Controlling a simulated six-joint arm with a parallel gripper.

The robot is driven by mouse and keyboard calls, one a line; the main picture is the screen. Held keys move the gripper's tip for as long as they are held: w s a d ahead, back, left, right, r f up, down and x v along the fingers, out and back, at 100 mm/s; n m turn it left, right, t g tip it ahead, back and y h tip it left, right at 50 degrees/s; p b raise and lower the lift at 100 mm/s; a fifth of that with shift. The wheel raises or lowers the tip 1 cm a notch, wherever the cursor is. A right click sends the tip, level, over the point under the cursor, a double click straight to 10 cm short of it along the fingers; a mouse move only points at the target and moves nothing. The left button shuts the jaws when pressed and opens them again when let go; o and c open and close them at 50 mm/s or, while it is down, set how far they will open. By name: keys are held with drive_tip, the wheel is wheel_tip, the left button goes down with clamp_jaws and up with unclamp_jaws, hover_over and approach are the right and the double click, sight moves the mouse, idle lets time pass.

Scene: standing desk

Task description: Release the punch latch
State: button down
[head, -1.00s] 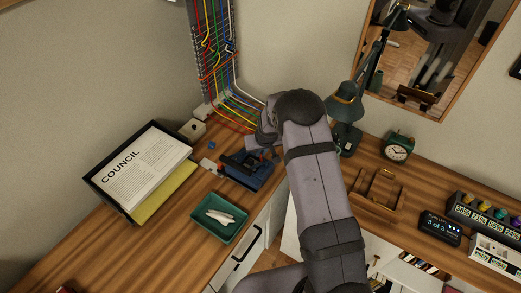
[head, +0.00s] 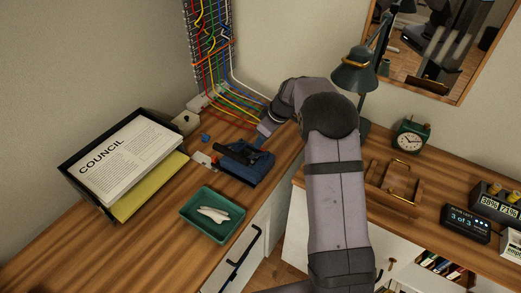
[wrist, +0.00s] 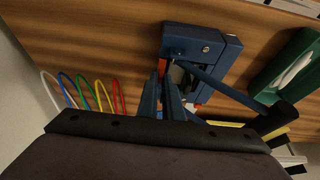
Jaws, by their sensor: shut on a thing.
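The dark blue hole punch (head: 246,166) sits near the desk's front edge, in front of the cable bundle. In the wrist view the punch (wrist: 207,44) shows its body and a long lever (wrist: 228,90) with a black grip. My gripper (head: 264,133) reaches in from the right to the back of the punch. In the wrist view my gripper (wrist: 170,76) has its blue fingers close together at the side of the punch body. They are shut on a small part there, apparently the latch, mostly hidden by the fingers.
A green tray (head: 188,227) with white pieces lies in front of the punch. A black paper tray (head: 73,181) stands to the left. Coloured cables (head: 232,105) run behind. A lamp (head: 356,75) and a wooden caddy (head: 378,188) stand right of my arm.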

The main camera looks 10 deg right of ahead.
drive_tip(key=n, duration=0.2)
drive_tip(key=n+g+y+b, duration=0.1)
drive_tip(key=n, duration=0.1)
drive_tip(key=shift+w+d+n+g, duration=0.1)
drive_tip(key=shift+n+g, duration=0.2)
idle(0.5)
drive_tip(key=c, duration=1.8)
unclamp_jaws()
drive_tip(key=b+v, duration=0.1)
drive_tip(key=v, duration=0.6)
drive_tip(key=shift+r, duration=0.15)
